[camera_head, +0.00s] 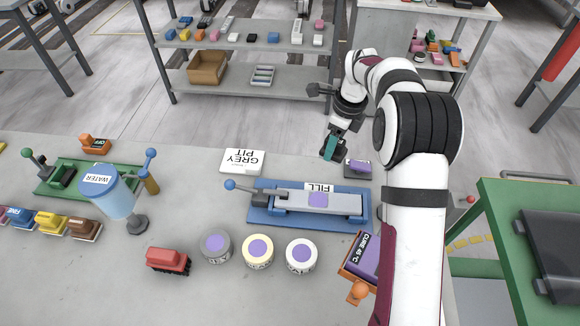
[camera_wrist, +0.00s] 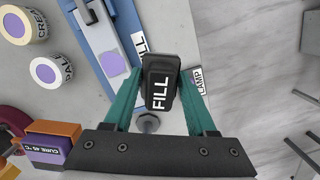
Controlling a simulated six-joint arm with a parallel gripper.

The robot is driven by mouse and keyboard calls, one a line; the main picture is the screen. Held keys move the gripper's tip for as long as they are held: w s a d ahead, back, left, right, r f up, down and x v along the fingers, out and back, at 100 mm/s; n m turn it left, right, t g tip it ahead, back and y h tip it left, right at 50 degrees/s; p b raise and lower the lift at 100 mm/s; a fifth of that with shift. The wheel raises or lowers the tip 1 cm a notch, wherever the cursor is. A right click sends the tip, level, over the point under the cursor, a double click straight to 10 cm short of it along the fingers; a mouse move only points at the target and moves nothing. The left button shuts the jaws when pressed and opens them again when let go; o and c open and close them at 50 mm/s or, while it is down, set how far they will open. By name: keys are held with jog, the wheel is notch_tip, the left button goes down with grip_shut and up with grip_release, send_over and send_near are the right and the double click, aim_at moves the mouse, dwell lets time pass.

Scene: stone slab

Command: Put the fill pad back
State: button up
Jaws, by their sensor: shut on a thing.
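My gripper (camera_head: 331,148) is above the slab's back edge, behind the right end of the blue fill station (camera_head: 258,215). In the wrist view its teal fingers (camera_wrist: 158,100) are shut on the fill pad (camera_wrist: 161,82), a black block with a white FILL label facing the camera. The fill pad is not clearly seen in the head view, behind the fingers. The fill station has a grey bar with a purple square, a FILL plate (camera_head: 319,187) and a blue-knobbed lever. It is left of the pad in the wrist view (camera_wrist: 126,62). Whether the pad touches anything below is unclear.
A small dark holder with a purple top (camera_head: 358,168) stands just right of my gripper. A LAMP label (camera_wrist: 198,82) shows beside the right finger. Three round tins (camera_head: 257,251), an orange-and-purple CURE box (camera_head: 362,255) and a GREY PIT block (camera_head: 242,161) stand around the station.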

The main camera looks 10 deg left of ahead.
jog(key=m, duration=0.1)
jog(key=w+m, duration=0.1)
jog(key=m, duration=0.1)
jog(key=shift+w+a+m, duration=0.1)
jog(key=shift+w+m, duration=0.05)
jog(key=shift+m, duration=0.15)
jog(key=shift+w+a+f+m, duration=0.15)
jog(key=shift+a+f+m, duration=0.05)
jog(key=shift+a+m, duration=0.1)
jog(key=w+a+f, duration=0.1)
jog(key=a+f, duration=0.1)
jog(key=a, duration=0.1)
jog(key=a+f, duration=0.2)
jog(key=a, duration=0.2)
jog(key=w+a+f, duration=0.1)
jog(key=a+f, duration=0.2)
jog(key=shift+w+a, duration=0.35)
jog(key=shift+f, duration=1.9)
jog(key=o, duration=1.3)
jog(key=shift+f, duration=0.1)
